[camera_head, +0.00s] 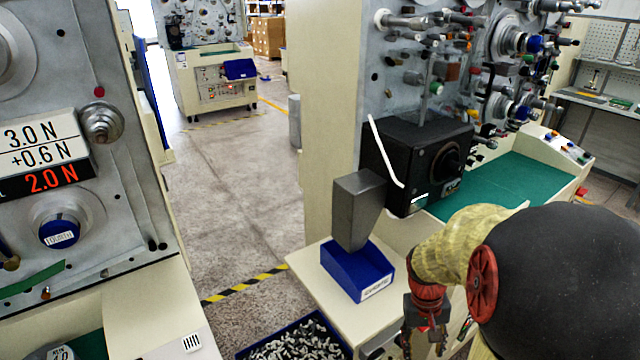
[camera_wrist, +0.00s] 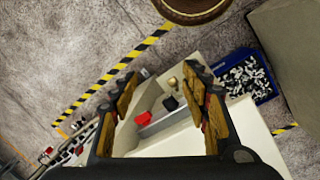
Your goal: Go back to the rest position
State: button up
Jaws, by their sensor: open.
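My gripper (camera_head: 426,325) hangs at the lower right in the head view, partly cut off from sight by my own arm. It is low beside the pale front ledge of the right winding machine (camera_head: 345,310). In the wrist view my gripper (camera_wrist: 161,84) has its two fingers spread wide apart with nothing held between them. Beyond the fingers lies a pale machine surface with a small red part (camera_wrist: 143,118) and a black part (camera_wrist: 170,103), both apart from the fingers.
A blue tray (camera_head: 345,278) sits on the ledge below a grey chute (camera_head: 358,210). A blue bin (camera_head: 335,330) of metal parts stands lower down; a similar one shows in the wrist view (camera_wrist: 266,97). A left machine (camera_head: 130,200) flanks the open floor aisle (camera_head: 235,190).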

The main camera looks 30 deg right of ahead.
jog(key=w+a+r+n+t, duration=0.1)
jog(key=a+r+n+t, duration=0.2)
jog(key=a+r, duration=0.7)
jog(key=w+a+r+n+t+y, duration=0.1)
jog(key=w+a+r+n+t, duration=0.1)
jog(key=a+r, duration=0.8)
jog(key=a+n+t, duration=0.1)
jog(key=a+t, duration=0.1)
jog(key=a, duration=0.3)
jog(key=shift+w+r, duration=0.15)
jog(key=shift+w, duration=0.15)
jog(key=shift+c, duration=0.3)
